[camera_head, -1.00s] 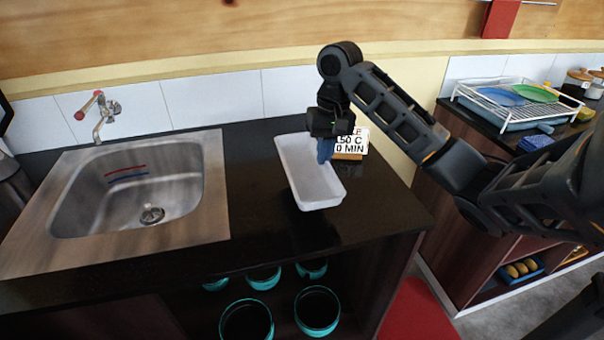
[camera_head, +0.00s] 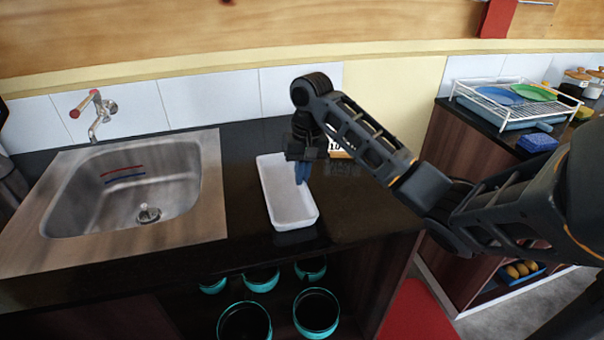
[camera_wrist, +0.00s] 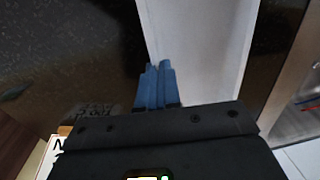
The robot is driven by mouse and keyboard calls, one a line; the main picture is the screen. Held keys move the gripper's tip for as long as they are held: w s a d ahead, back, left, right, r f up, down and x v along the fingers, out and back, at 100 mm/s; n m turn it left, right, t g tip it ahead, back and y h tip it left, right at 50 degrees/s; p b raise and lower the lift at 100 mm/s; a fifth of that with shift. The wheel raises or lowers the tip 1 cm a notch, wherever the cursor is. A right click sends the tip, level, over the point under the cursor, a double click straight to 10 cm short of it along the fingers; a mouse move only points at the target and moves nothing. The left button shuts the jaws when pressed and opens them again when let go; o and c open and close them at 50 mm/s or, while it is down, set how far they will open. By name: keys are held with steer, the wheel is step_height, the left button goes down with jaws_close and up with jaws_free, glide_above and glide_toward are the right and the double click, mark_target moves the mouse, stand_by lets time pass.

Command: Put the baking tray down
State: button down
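The baking tray (camera_head: 287,203) is a white, shallow, long tray over the dark counter, right of the sink. It looks level and very near the counter top; I cannot tell if it touches. My gripper (camera_head: 303,178) is at the tray's right long side, fingers pointing down. In the wrist view, the blue fingers (camera_wrist: 156,84) are close together at the edge of the tray (camera_wrist: 205,45), shut on its rim. The exact contact is partly hidden by the fingers.
The steel sink (camera_head: 128,190) with a tap (camera_head: 97,112) lies left of the tray. A sign (camera_head: 340,150) stands behind my arm, partly hidden. Bare counter (camera_head: 355,210) lies right of the tray. Teal-rimmed pots (camera_head: 316,312) stand on the shelf below. A dish rack (camera_head: 515,98) is far right.

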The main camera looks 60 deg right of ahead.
steer(key=c, duration=1.8)
jaws_free()
steer(key=shift+f, duration=0.15)
steer(key=o, duration=0.5)
steer(key=shift+c, duration=0.2)
step_height(320, 180, up, 12)
steer(key=p, duration=0.2)
steer(key=shift+s+d, duration=0.4)
steer(key=shift+s, duration=0.05)
